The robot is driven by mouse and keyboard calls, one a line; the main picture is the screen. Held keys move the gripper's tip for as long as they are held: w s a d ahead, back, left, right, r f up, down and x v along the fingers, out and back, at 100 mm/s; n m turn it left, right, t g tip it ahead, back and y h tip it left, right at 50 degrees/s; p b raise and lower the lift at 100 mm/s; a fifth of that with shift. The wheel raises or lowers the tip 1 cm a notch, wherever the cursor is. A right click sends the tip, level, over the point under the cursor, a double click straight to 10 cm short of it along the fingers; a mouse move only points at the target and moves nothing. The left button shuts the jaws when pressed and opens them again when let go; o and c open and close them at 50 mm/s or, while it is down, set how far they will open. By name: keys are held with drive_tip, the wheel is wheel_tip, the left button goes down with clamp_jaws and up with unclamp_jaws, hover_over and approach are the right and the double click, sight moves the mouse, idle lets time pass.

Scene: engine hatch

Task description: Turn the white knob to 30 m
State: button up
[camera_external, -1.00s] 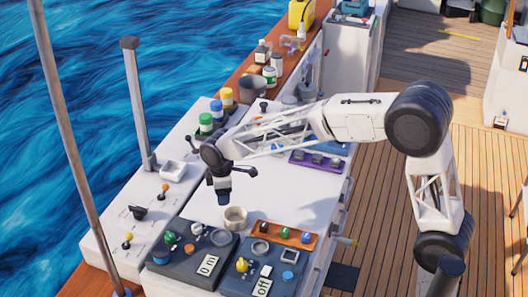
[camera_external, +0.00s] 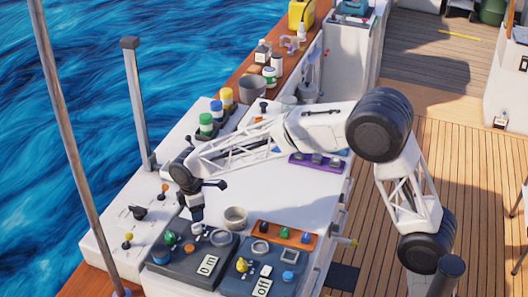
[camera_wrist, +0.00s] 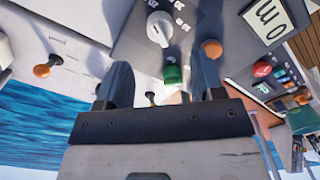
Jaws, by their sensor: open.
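The white knob (camera_wrist: 159,28) shows at the top of the wrist view, on a dark grey panel (camera_wrist: 135,45) with small marks around the knob that I cannot read. A label reading "0 m" (camera_wrist: 268,22) is on the same panel; it also shows in the external view (camera_external: 208,265).
A green knob (camera_wrist: 172,75) shows between the fingers in the wrist view, and an orange knob (camera_wrist: 212,48) is beside the right finger. A second panel with a yellow knob (camera_external: 241,265) and an "Off" label (camera_external: 262,287) is to the right. A beige cup (camera_external: 236,218) stands behind the panels.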

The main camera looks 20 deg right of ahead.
sight(196, 225)
drive_tip(key=shift+f, duration=3.8)
drive_tip(key=shift+c, duration=0.3)
drive_tip(key=c, duration=0.9)
drive_tip(key=shift+o, duration=0.2)
drive_tip(key=shift+m, duration=0.4)
drive_tip(key=m, duration=1.1)
